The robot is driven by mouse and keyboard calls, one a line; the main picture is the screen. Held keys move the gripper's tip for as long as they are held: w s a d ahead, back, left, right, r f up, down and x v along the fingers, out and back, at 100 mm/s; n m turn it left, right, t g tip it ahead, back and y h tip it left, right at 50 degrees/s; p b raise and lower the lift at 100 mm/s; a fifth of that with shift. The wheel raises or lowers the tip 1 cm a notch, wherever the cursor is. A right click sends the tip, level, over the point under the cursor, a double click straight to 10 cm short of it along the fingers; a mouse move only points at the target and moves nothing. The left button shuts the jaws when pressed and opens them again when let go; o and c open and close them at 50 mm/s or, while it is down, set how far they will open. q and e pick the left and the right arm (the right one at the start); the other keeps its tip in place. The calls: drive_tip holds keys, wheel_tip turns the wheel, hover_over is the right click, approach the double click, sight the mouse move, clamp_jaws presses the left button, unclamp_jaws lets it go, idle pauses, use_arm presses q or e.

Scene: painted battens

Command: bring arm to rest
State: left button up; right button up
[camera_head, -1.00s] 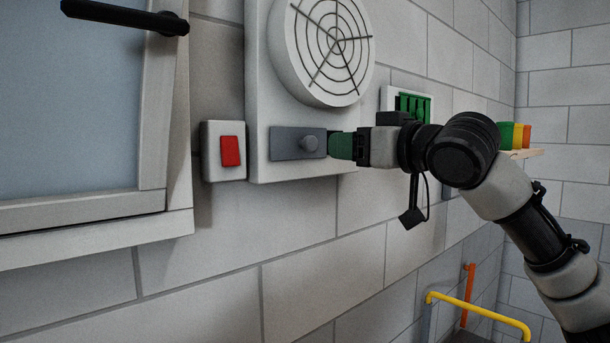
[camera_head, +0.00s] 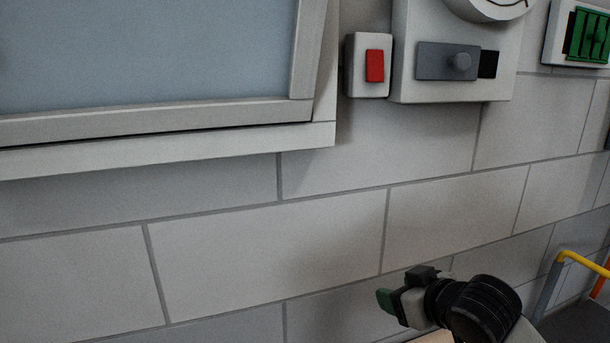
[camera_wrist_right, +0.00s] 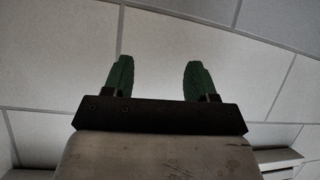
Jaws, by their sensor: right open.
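My right gripper (camera_head: 384,300) is low in the head view, at the bottom right of centre, in front of the block wall. It is well below the wall fittings and touches none of them. In the right wrist view its two green fingers (camera_wrist_right: 155,80) stand apart with nothing between them, and pale wall blocks show behind. My right arm's dark wrist joint (camera_head: 485,308) shows beside it, and the rest of the arm leaves the frame at the bottom. My left gripper does not show.
A grey slider plate with a knob (camera_head: 433,60) sits on a white panel (camera_head: 455,92). Left of it are a red switch (camera_head: 374,65) and a framed window (camera_head: 150,60). A green-slatted fitting (camera_head: 587,35) is upper right. A yellow rail (camera_head: 580,260) stands lower right.

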drive_tip(key=s+f+m+g+h, duration=0.1)
drive_tip(key=s+f+g, duration=0.1)
drive_tip(key=s+f, duration=0.5)
drive_tip(key=s+f+m+g+h, duration=0.1)
drive_tip(key=s+f, duration=0.4)
drive_tip(key=f, duration=0.4)
drive_tip(key=s+d+f+m+g+h, duration=0.1)
drive_tip(key=s+d+f+g, duration=0.1)
drive_tip(key=s+f, duration=0.45)
drive_tip(key=s+d+f+m+g+h, duration=0.1)
drive_tip(key=s+d+f+g+h, duration=0.15)
drive_tip(key=s, duration=0.75)
wheel_tip(320, 180, down, 28)
drive_tip(key=s+g+b, duration=0.1)
drive_tip(key=b, duration=0.1)
drive_tip(key=s+d+f+g+b, duration=0.1)
drive_tip(key=s+d+f, duration=0.1)
drive_tip(key=s+f, duration=1.4)
drive_tip(key=shift+s+d+f+y, duration=0.25)
drive_tip(key=shift+f+y, duration=0.1)
drive_tip(key=shift+f, duration=0.25)
drive_tip(key=shift+g, duration=0.25)
